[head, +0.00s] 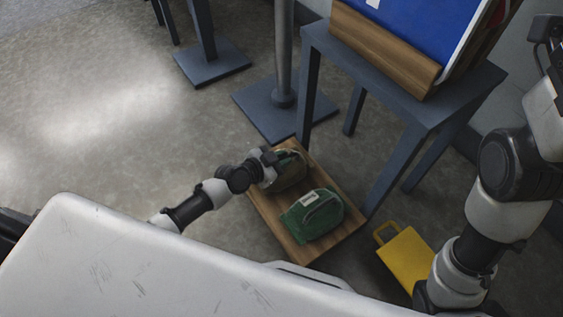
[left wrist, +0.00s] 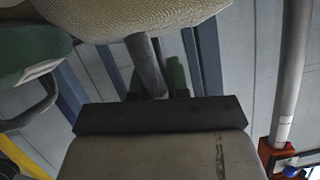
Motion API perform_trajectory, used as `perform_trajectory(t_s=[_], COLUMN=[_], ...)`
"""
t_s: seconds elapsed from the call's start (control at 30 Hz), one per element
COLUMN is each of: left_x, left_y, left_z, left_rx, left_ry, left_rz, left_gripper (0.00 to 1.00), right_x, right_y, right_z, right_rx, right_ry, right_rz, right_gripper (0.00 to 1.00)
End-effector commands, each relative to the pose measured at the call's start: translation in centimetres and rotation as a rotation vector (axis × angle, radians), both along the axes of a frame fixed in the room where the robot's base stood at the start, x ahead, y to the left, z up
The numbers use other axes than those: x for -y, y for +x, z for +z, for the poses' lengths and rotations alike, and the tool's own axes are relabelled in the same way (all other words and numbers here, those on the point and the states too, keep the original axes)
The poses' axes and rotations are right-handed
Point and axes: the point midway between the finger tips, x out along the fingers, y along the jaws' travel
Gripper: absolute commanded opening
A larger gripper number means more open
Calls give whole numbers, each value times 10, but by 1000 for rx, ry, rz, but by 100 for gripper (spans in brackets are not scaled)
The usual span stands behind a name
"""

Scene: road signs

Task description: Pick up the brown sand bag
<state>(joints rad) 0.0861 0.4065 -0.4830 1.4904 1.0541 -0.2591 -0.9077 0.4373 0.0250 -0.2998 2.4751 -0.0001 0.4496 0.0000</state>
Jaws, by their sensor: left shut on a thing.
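The brown sand bag (head: 291,174) is on the far part of a low wooden board (head: 325,250), partly hidden by my left gripper (head: 268,160). My left gripper is shut on this bag at its upper left side. In the left wrist view the bag's beige woven cloth (left wrist: 140,18) fills the top, close to the fingers. The exact grip point is hard to make out. A green bag (head: 314,214) with a pale label lies nearer on the same board; it also shows at the left of the left wrist view (left wrist: 25,50). My right gripper is out of view.
A blue-grey table (head: 410,105) with a wooden block and blue sign stands behind the board, one leg close to its right edge. A post on a square base (head: 270,112) stands behind. A yellow object (head: 407,262) is at right. Floor at left is clear.

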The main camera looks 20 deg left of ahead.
Motion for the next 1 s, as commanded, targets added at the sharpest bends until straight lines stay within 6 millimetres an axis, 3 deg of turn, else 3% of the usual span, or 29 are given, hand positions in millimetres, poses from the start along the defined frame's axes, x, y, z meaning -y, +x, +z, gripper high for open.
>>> perform_trajectory(t_s=[0.2, 0.53, 1.0], left_x=[0, 0, 73], left_y=[2, 2, -7], left_z=[14, 51, 93], left_rx=[8, 9, 7], left_ry=[-1, -2, -9], left_rz=[0, 1, 2], left_gripper=[0, 0, 0], right_x=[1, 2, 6], right_y=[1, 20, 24], right_z=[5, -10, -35], right_rx=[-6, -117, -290], right_ry=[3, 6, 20], right_rz=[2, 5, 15], right_gripper=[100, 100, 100])
